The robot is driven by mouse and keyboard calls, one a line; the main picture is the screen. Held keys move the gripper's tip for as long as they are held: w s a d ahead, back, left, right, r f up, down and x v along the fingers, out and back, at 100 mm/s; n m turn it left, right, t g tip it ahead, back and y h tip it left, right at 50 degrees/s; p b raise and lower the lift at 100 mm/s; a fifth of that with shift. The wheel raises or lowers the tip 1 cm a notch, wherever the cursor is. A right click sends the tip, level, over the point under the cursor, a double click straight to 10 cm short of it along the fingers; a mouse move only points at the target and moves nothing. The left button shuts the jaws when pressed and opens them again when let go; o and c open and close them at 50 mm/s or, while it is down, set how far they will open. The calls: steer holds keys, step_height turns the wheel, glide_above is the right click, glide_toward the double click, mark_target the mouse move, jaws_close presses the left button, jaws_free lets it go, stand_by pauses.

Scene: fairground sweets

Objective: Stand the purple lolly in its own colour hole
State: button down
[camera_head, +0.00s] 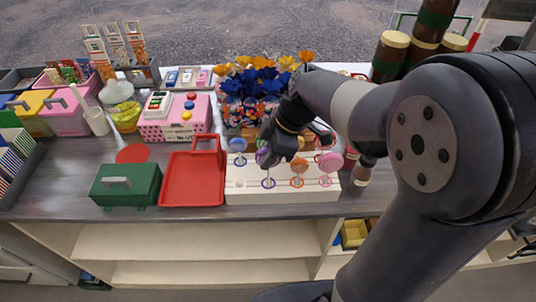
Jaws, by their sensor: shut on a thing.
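My gripper (266,152) is over the white lolly stand (235,196), pointing down. It is shut on the purple lolly (263,157), whose head is partly hidden by the dark fingers. Its stick points down toward the purple-ringed hole (268,183) in the stand's front row. I cannot tell whether the stick tip is inside the hole or just above it. An orange lolly (299,165) and a pink lolly (330,162) stand upright to the right. A blue lolly (238,145) stands behind to the left.
A red tray (192,190) and a green box (126,185) lie left of the stand. Blue and orange flowers (262,80) stand behind it. Brown bottles (390,55) are at the back right. The counter's front edge is close to the stand.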

steer(key=shift+f, duration=0.1)
steer(key=shift+f+b, duration=1.1)
steer(key=shift+b, duration=0.05)
steer(key=c, duration=0.7)
jaws_free()
steer(key=shift+r, duration=0.1)
step_height(320, 180, up, 9)
steer(key=p, duration=0.6)
